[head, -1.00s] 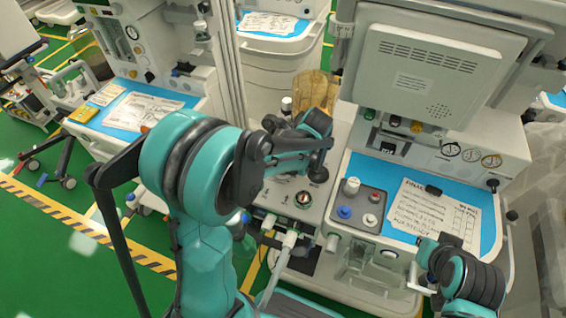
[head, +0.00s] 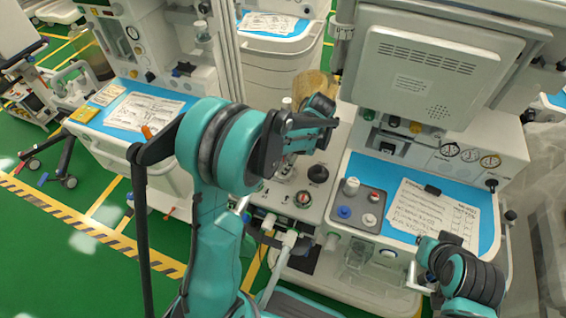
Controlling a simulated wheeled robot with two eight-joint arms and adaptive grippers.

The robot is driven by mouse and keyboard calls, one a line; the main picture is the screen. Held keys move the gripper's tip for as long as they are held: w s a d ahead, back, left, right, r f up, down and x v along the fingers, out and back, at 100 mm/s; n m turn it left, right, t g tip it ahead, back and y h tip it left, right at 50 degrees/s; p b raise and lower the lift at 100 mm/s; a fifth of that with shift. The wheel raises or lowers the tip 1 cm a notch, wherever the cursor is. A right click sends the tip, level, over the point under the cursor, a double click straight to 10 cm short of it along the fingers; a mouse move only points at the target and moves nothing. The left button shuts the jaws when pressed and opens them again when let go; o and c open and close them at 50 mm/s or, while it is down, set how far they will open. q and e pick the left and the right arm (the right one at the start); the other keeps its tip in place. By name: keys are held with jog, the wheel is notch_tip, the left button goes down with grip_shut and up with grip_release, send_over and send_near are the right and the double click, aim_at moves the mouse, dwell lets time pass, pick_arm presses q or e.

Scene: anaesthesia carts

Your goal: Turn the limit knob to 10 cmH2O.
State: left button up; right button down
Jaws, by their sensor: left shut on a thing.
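My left gripper (head: 330,123) is raised over the back of the middle cart's side panel (head: 274,192). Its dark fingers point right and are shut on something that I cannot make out. A round black knob (head: 318,173) stands on the panel below the fingers, clear of them in the picture. A dial with a red centre (head: 303,198) sits nearer the front of the panel. I cannot read a cmH2O scale or tell which of these is the limit knob. My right gripper (head: 424,282) is low at the cart's front right, its fingers too unclear to judge.
A tan bag or jar (head: 312,84) stands behind my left gripper. A grey tray (head: 357,206) with white, blue and red-topped items and a paper form (head: 432,212) lie on the blue worktop. A monitor (head: 432,75) hangs above.

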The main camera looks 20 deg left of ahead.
dwell(0.5)
pick_arm(q)
jog(key=o, duration=1.2)
jog(key=shift+c, duration=0.2)
jog(key=v, duration=0.7)
jog(key=shift+r, duration=0.2)
